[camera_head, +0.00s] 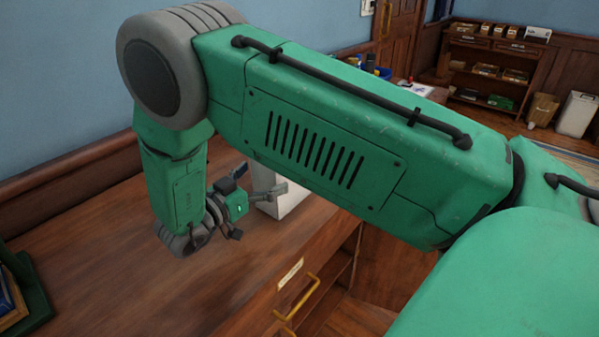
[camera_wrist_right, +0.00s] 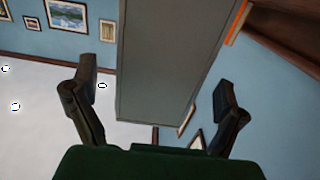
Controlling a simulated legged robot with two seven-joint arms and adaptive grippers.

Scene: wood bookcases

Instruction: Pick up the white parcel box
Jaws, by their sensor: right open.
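The white parcel box (camera_head: 291,198) stands on the wooden desk (camera_head: 110,255), partly hidden behind my right gripper and under my green right arm in the head view. My right gripper (camera_head: 262,208) is open and close beside the box, with one finger overlapping it in that view. In the right wrist view, a plain grey box face (camera_wrist_right: 170,60), which looks like the parcel in shade, fills the middle between the spread fingers of the gripper (camera_wrist_right: 156,85). A gap shows on each side, so the fingers do not appear to grip it. My left gripper is not in view.
A green tray-like holder (camera_head: 28,290) is at the desk's left edge. A drawer with a yellow handle (camera_head: 297,299) is below the desk's front edge. A bookcase (camera_head: 490,70) and a white bin (camera_head: 577,114) stand far back right. The front desk top is clear.

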